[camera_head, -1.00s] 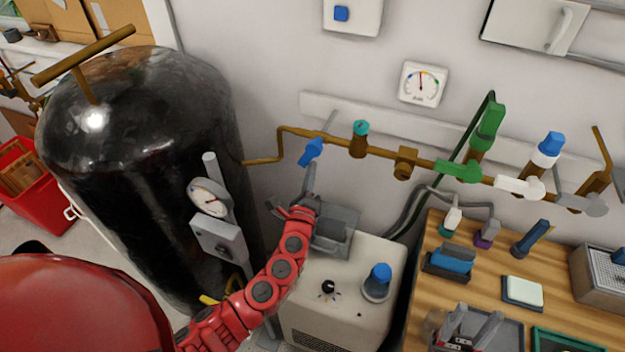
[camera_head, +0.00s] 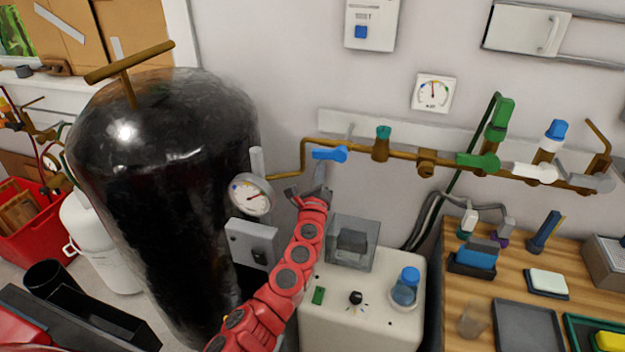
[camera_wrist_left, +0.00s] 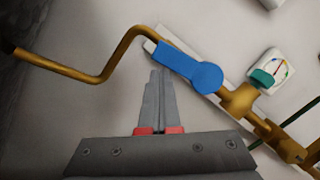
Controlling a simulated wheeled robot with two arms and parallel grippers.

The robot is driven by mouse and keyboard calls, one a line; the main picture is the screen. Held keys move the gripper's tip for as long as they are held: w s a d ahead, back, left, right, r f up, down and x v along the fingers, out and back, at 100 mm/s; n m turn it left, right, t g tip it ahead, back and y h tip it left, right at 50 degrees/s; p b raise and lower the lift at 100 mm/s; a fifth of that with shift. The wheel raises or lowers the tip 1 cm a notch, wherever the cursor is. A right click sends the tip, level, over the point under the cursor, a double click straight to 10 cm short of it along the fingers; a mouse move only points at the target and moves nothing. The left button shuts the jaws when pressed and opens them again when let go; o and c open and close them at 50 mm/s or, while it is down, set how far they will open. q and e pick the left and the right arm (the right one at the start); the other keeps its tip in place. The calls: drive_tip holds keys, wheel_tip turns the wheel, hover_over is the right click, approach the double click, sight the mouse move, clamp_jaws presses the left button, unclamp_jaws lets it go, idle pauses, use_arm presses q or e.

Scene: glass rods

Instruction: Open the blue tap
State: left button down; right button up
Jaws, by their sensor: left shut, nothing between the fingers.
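The blue tap (camera_head: 330,153) is on the brown pipe along the wall, at its left end. Its handle lies nearly level, roughly along the pipe, and points left. It also shows in the left wrist view (camera_wrist_left: 186,66), just above and right of the fingertips. My left gripper (camera_head: 321,174) is just below the tap, shut and empty. In the left wrist view its two fingers (camera_wrist_left: 157,76) are together, with the tips close to the handle's underside. I cannot tell whether they touch it. My right gripper is not in view.
Along the same pipe are a teal valve (camera_head: 382,143), a green tap (camera_head: 478,162) and a white tap (camera_head: 535,172). A large black tank (camera_head: 165,190) with a gauge (camera_head: 249,195) stands left of my arm. A white box (camera_head: 360,300) stands below, beside a wooden bench (camera_head: 470,290).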

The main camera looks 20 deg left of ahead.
use_arm(q)
drive_tip(key=shift+a+r, duration=0.15)
drive_tip(key=shift+r, duration=0.15)
idle(0.6)
drive_tip(key=v, duration=1.7)
drive_tip(key=shift+f+b, duration=0.2)
drive_tip(key=shift+b, duration=0.2)
